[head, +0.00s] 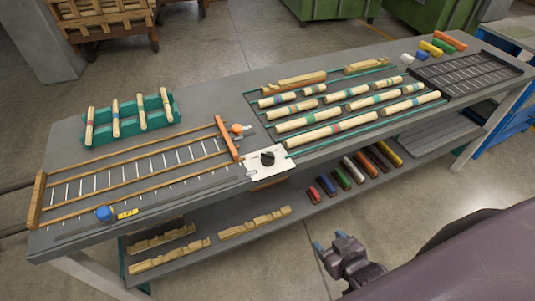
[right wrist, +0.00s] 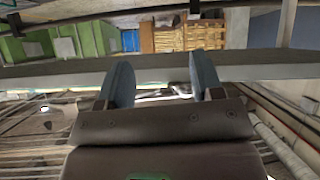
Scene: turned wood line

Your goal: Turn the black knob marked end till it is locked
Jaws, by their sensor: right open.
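The black knob (head: 267,158) sits on a pale square plate (head: 270,167) at the table's front edge, by the right end of the wooden-railed frame. Any marking on it is too small to read. My right gripper (head: 328,246) is low in front of the table, to the right of and below the knob, well apart from it. It is empty. In the right wrist view its two blue-grey fingers (right wrist: 160,82) stand apart with nothing between them. The knob cannot be made out in the right wrist view. My left gripper is not in view.
The table (head: 200,158) carries a railed frame (head: 140,178) with a blue knob (head: 104,213), a green rack (head: 120,118) of turned pieces, rows of banded spindles (head: 330,130) and a black tray (head: 467,72). A lower shelf (head: 215,240) holds wooden profiles and coloured blocks.

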